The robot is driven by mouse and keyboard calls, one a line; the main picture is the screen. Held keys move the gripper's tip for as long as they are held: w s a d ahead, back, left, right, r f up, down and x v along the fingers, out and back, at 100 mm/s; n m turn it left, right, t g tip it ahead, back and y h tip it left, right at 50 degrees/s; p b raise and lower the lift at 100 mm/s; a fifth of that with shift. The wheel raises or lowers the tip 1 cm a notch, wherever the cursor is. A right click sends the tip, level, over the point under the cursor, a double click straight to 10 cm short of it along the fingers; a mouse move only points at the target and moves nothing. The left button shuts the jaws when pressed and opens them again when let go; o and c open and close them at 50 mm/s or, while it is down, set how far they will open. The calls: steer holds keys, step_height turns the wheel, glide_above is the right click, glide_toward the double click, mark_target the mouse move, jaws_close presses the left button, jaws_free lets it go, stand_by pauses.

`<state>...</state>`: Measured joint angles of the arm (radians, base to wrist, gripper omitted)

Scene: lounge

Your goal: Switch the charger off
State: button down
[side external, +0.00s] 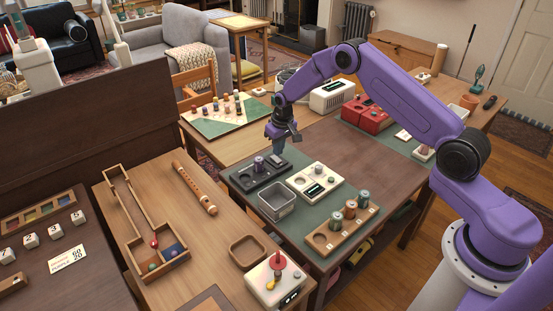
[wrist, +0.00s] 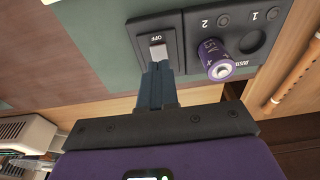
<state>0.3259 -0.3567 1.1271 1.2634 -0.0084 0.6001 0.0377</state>
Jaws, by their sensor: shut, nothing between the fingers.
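The dark charger (side external: 250,183) lies on the green mat in the side view, with a purple battery (side external: 259,164) standing in it. In the wrist view the charger (wrist: 198,42) shows slots marked 1 and 2, the purple battery (wrist: 214,58) tilted in view at slot 2, and a light grey switch (wrist: 157,51) by the word OFF. My gripper (side external: 275,147) points down over the charger's far end. In the wrist view my gripper (wrist: 158,68) has its fingers together, empty, with the tips right at the switch. I cannot tell whether they touch it; the tips partly hide it.
A pale device (side external: 314,181), a grey bin (side external: 277,201) and a wooden holder with several batteries (side external: 341,226) stand close by on the green mat (side external: 237,182). A red case (side external: 366,115) and a white appliance (side external: 331,95) stand farther back.

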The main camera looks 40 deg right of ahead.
mark_target(278, 161)
steer(key=shift+r, duration=2.3)
steer(key=s+a+r+n, duration=0.3)
steer(key=s+a+r, duration=0.4)
steer(key=s, duration=0.2)
steer(key=s+a+r+n, duration=0.3)
steer(key=s+a+r, duration=0.4)
steer(key=s, duration=0.3)
steer(key=s+d+r+n, duration=0.1)
steer(key=s+d+n, duration=0.1)
steer(key=s, duration=0.7)
steer(key=s+d+r+n+g, duration=0.1)
steer(key=s+d+n, duration=0.1)
steer(key=s, duration=0.7)
steer(key=s+d+r+n, duration=0.1)
steer(key=s+d+n, duration=0.1)
steer(key=s, duration=0.8)
steer(key=shift+r+n+g, duration=0.3)
steer(key=shift+r, duration=0.1)
